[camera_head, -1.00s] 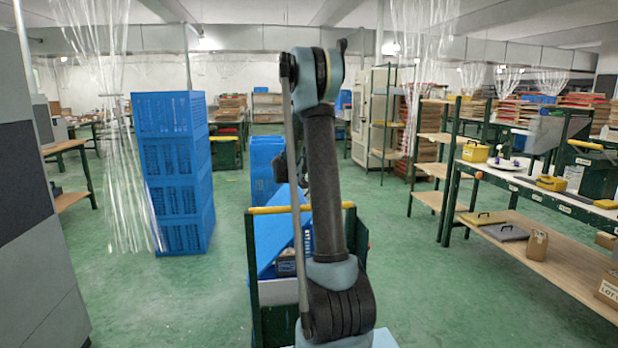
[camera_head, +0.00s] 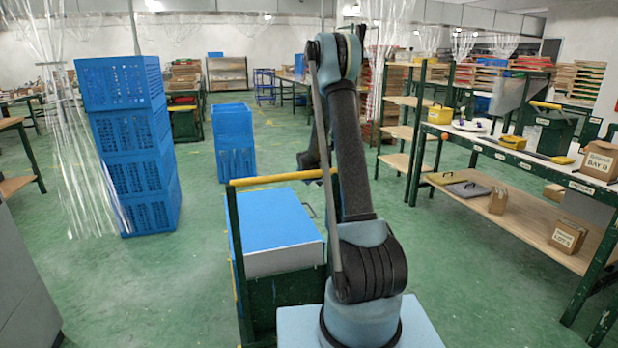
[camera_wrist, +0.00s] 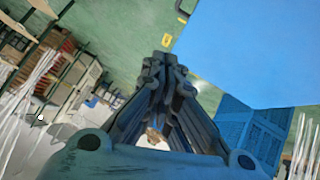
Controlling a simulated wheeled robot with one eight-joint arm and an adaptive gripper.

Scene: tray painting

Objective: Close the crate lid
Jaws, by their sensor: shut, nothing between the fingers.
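The blue crate lid (camera_head: 275,215) lies about flat over a dark green trolley, left of my arm in the head view. A pale grey face (camera_head: 285,261) shows under its near edge; the inside of the crate is not visible. In the wrist view a broad flat blue surface, which looks like the lid (camera_wrist: 250,45), fills the upper right. My gripper (camera_wrist: 165,65) is shut and empty, beside the left edge of that surface. I cannot tell whether it touches. In the head view my gripper is mostly hidden behind my arm.
The trolley has a yellow bar (camera_head: 280,178) along its far side. Stacked blue crates (camera_head: 130,140) stand at the left, with more blue crates (camera_head: 234,143) beyond the trolley. A workbench (camera_head: 520,158) with boxes stands at the right. Green floor is open between them.

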